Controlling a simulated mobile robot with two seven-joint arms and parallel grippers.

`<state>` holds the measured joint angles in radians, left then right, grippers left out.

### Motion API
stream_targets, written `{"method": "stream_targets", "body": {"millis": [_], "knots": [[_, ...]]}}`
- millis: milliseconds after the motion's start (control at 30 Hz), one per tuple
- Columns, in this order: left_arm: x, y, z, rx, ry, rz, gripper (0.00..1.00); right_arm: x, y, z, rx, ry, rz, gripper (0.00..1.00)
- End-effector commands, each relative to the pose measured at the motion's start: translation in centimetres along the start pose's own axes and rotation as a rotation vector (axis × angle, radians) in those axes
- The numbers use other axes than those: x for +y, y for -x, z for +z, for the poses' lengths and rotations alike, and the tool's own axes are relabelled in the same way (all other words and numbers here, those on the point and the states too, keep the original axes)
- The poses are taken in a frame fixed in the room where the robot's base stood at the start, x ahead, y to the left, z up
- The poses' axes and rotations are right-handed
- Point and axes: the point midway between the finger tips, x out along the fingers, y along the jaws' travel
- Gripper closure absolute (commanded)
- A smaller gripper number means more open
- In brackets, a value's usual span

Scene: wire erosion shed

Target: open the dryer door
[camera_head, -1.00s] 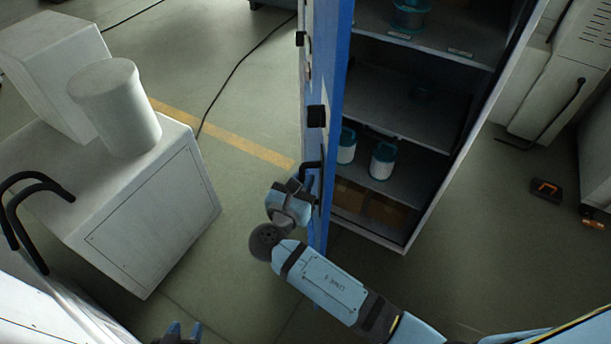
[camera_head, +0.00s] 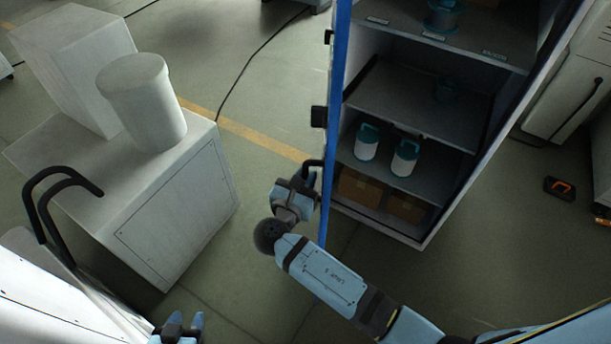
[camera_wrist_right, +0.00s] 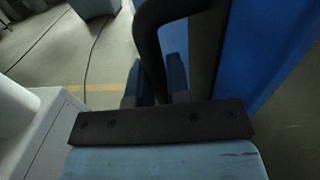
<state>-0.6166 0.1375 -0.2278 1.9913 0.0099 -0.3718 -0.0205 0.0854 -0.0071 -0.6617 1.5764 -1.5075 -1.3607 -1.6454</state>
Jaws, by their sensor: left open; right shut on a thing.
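The dryer door (camera_head: 337,110) is blue and stands open at the left side of the tall cabinet (camera_head: 440,205), seen almost edge-on in the head view. Its black bar handle (camera_head: 314,163) sits on the door's left face. My right gripper (camera_head: 307,181) is shut on this handle. In the right wrist view the dark handle (camera_wrist_right: 150,45) runs between the fingers, beside the blue door (camera_wrist_right: 265,50); the exact contact is in shadow. My left gripper (camera_head: 182,325) is open and empty at the bottom edge, well away from the door.
The cabinet shelves hold white-and-teal canisters (camera_head: 405,158) and cardboard boxes (camera_head: 362,187). A white machine (camera_head: 175,215) with a cylinder (camera_head: 143,100) on top stands at left. Open floor lies between it and the door.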

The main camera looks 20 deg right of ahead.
Motion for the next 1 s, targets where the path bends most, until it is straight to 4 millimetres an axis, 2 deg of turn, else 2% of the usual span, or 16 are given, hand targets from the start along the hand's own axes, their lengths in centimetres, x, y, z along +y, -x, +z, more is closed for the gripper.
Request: {"method": "stream_targets", "body": {"millis": [333,367,467,1000], "knots": [[0.19,0.00,0.03,-0.001,0.002,0.003,0.57,0.01,0.00,-0.03,0.001,0.001,0.001,1.00],[0.20,0.00,0.03,-0.001,0.002,0.003,0.57,0.01,0.00,-0.03,0.001,0.001,0.000,0.81],[0.21,0.00,0.04,-0.001,0.002,0.003,0.57,0.01,0.00,-0.03,0.001,0.001,0.000,0.59],[0.03,-0.20,0.39,-0.002,0.001,0.001,0.57,-0.05,0.08,-0.10,0.000,-0.001,0.000,0.59]]}}
